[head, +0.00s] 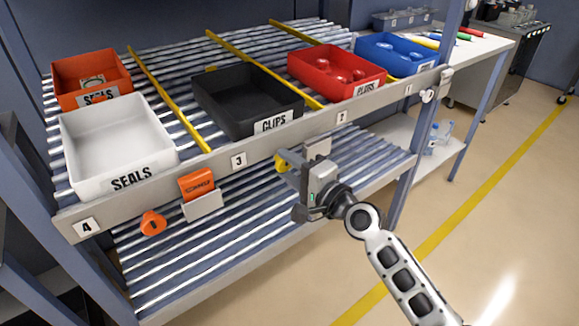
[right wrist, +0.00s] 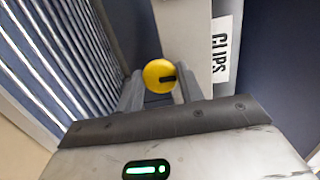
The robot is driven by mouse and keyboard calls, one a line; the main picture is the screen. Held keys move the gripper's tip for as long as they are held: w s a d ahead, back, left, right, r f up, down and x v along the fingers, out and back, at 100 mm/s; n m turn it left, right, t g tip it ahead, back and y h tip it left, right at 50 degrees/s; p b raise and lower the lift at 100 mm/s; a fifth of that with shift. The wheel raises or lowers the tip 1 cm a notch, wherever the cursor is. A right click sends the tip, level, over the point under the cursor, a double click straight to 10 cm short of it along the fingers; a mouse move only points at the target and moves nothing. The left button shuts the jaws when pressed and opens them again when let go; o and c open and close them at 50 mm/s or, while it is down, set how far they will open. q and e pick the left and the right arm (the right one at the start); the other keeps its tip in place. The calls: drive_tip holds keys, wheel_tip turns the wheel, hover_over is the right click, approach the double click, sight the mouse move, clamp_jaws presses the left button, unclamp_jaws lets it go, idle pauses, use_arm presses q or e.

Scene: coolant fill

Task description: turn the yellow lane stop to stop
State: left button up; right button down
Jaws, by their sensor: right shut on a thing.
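The yellow lane stop (head: 280,163) is a round yellow knob below the front rail, under the black bin marked CLIPS. My right gripper (head: 287,168) reaches it from the front right and is shut on it. In the right wrist view the yellow lane stop (right wrist: 156,72) sits between the two fingers of my right gripper (right wrist: 159,92). A dark mark on its face points to the right of that picture. In the head view the gripper hides part of the knob. My left gripper is not in view.
The rail (head: 270,146) carries numbered labels. Above it stand a white SEALS bin (head: 104,178), the black CLIPS bin (head: 231,124), a red PLUGS bin (head: 310,84) and a blue bin (head: 379,62). An orange knob (head: 152,223) is at the left. Open floor lies at the right.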

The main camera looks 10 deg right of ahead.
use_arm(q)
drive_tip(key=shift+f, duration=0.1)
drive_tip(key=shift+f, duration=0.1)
use_arm(e)
drive_tip(key=c, duration=0.9)
unclamp_jaws()
drive_tip(key=shift+s, duration=0.1)
use_arm(q)
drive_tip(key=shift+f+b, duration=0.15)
drive_tip(key=shift+b, duration=0.8)
use_arm(e)
drive_tip(key=v, duration=1.5)
drive_tip(key=shift+s, duration=0.3)
drive_tip(key=shift+d, duration=0.15)
use_arm(q)
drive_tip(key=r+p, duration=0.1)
drive_tip(key=p, duration=0.2)
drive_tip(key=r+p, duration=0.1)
drive_tip(key=p, duration=0.2)
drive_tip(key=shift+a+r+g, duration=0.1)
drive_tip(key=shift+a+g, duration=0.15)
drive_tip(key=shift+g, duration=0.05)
use_arm(e)
drive_tip(key=s+a+f+n+g+h, duration=0.3)
drive_tip(key=s+f+n+h, duration=0.3)
drive_tip(key=s+f+n, duration=0.6)
drive_tip(key=shift+s+a+n+g, duration=0.15)
drive_tip(key=shift+a+n+g, duration=0.1)
drive_tip(key=shift+n+g, duration=0.45)
